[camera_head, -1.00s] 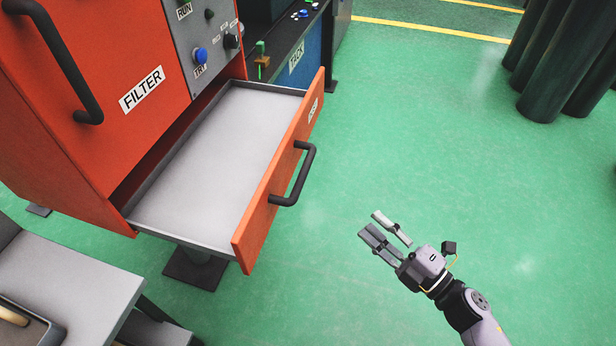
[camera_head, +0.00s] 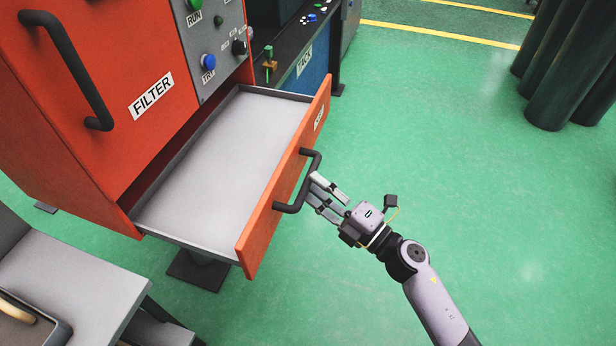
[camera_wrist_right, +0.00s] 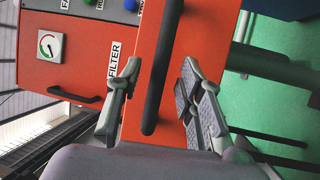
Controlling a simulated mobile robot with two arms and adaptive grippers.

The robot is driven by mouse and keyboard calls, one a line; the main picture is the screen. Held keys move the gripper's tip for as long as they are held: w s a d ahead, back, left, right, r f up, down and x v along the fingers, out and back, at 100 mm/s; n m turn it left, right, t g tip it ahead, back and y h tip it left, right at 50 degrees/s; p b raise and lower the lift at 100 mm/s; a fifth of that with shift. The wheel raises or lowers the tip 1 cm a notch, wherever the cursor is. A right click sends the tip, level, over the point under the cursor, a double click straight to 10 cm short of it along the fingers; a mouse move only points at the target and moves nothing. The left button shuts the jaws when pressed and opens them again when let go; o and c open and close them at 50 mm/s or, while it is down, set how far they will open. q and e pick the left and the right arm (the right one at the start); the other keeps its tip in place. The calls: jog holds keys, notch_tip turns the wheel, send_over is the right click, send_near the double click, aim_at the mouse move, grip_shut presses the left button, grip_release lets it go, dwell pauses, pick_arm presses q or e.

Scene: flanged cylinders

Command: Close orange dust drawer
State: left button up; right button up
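The orange dust drawer (camera_head: 285,185) is pulled out of the orange cabinet, and its grey inside (camera_head: 225,160) is empty. Its black bar handle (camera_head: 304,184) is on the front panel. My right gripper (camera_head: 322,189) is at the handle, with its fingertips close to the bar. In the right wrist view the handle (camera_wrist_right: 163,70) runs between the two spread fingers of my right gripper (camera_wrist_right: 155,95). The fingers are open; I cannot tell whether they touch the handle or the drawer front. My left gripper is not in view.
The orange filter cabinet (camera_head: 110,110) has a filter door with a black handle (camera_head: 75,70) and a grey button panel (camera_head: 212,45). A grey table (camera_head: 75,280) stands at the lower left. Dark green cylinders (camera_head: 570,70) stand at the upper right. The green floor between is clear.

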aim_at(308, 182)
jog(key=shift+x, duration=1.55)
grip_shut()
